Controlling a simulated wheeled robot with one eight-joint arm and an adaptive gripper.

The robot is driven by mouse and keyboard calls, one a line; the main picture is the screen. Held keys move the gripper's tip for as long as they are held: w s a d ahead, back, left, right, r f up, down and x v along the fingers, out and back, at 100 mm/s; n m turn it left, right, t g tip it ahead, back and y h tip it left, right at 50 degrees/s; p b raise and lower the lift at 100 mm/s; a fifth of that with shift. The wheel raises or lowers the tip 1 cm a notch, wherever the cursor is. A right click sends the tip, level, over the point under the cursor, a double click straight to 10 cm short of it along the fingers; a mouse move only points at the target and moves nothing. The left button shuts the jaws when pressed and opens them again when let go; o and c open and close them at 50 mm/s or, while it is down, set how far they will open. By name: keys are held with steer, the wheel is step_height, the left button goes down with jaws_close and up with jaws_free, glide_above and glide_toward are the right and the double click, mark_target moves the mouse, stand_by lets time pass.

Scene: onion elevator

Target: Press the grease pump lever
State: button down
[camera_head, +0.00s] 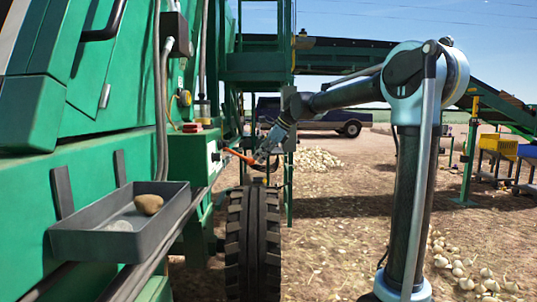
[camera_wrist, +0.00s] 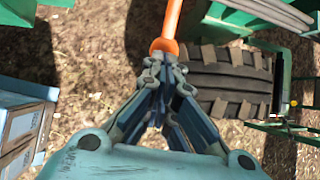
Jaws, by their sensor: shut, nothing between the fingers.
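The orange grease pump lever (camera_head: 238,155) sticks out from the green box (camera_head: 197,160) on the machine's side, above the tyre. It also shows in the wrist view as an orange bar (camera_wrist: 170,22) entering from the top. My gripper (camera_head: 258,160) is at the lever's outer end. In the wrist view my gripper (camera_wrist: 165,62) has its fingertips together at the lever's thicker orange end, with nothing seen held between them. The fingertips overlap the lever's end in the picture; I cannot tell whether they touch it.
A black tyre (camera_head: 253,245) stands below the lever. A grey tray (camera_head: 120,240) with a brown stone-like object (camera_head: 148,204) juts from the green machine (camera_head: 85,170) at left. Green posts stand behind my gripper. Onions (camera_head: 465,270) lie on the open dirt at right.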

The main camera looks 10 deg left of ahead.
steer(key=shift+f, duration=0.45)
stand_by(0.3)
steer(key=d+v, duration=0.1)
steer(key=v, duration=1.3)
steer(key=shift+f, duration=0.3)
steer(key=shift+w, duration=0.15)
stand_by(0.6)
steer(key=s+a+r+n+t+h, duration=0.1)
steer(key=a+r+n+t+h, duration=0.1)
steer(key=r+n, duration=0.4)
steer(key=s+a+r+n+t+h, duration=0.1)
steer(key=a+r+n, duration=0.4)
steer(key=n, duration=0.7)
steer(key=shift+a+r+t+h, duration=0.2)
steer(key=shift+r+t+h, duration=0.35)
steer(key=shift+t, duration=0.55)
